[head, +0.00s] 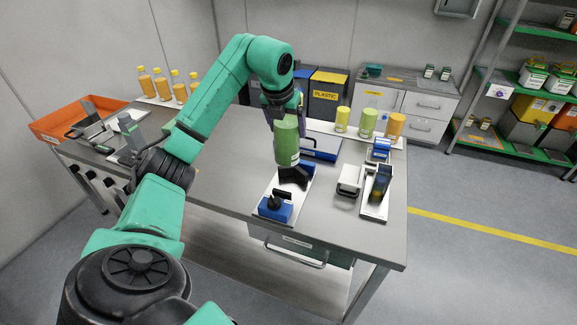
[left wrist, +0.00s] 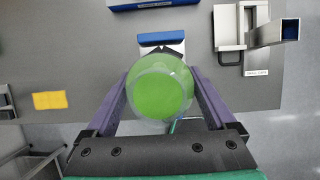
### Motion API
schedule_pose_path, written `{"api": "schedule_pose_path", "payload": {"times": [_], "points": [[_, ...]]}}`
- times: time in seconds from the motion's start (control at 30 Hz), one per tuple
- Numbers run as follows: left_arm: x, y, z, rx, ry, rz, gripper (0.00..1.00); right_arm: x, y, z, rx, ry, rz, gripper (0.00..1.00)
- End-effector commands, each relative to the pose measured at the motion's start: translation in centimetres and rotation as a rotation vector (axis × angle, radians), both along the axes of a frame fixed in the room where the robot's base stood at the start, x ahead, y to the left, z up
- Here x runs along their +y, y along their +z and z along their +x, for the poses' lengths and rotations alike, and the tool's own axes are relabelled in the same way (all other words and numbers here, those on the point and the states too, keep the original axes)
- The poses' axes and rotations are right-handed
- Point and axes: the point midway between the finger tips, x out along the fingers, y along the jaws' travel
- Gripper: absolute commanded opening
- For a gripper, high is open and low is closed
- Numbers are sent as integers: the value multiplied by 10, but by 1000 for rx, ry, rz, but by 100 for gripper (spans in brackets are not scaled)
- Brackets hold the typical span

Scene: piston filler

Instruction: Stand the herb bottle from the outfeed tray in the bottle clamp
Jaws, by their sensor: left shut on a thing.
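The green herb bottle (head: 286,145) is upright in my left gripper (head: 283,113), directly over the black jaws of the bottle clamp (head: 294,176). I cannot tell whether its bottom touches the clamp. In the left wrist view I look down on the bottle's round green top (left wrist: 161,94), between the two purple fingers of my left gripper (left wrist: 160,75). My right gripper is not in view.
A white tray (head: 347,137) with green and orange bottles stands at the table's back right. Two small fixtures (head: 377,191) stand right of the clamp. An orange bin (head: 62,124) and yellow-orange bottles (head: 162,85) are at the left. The grey tabletop (head: 230,185) left of the clamp is clear.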

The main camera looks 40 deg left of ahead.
Motion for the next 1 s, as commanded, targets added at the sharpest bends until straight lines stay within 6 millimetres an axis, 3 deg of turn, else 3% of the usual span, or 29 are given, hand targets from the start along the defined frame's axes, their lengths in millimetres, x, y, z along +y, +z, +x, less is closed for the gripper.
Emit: {"api": "schedule_pose_path", "payload": {"times": [0.1, 0.2, 0.5, 0.77, 0.8, 1.0], "points": [[0, -37, -1, 3, -2, 0, 0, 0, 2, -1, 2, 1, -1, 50], [0, -61, -1, 1, -2, 0, 0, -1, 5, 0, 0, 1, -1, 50], [-1, -106, 0, -1, -3, -3, 0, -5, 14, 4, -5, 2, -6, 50], [0, -115, 1, -5, -3, 0, 0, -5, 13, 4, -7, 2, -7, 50], [-1, -116, 0, -1, -2, 0, 97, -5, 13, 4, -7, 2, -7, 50], [-1, -116, 0, -1, -4, 0, 100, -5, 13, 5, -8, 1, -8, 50]]}}
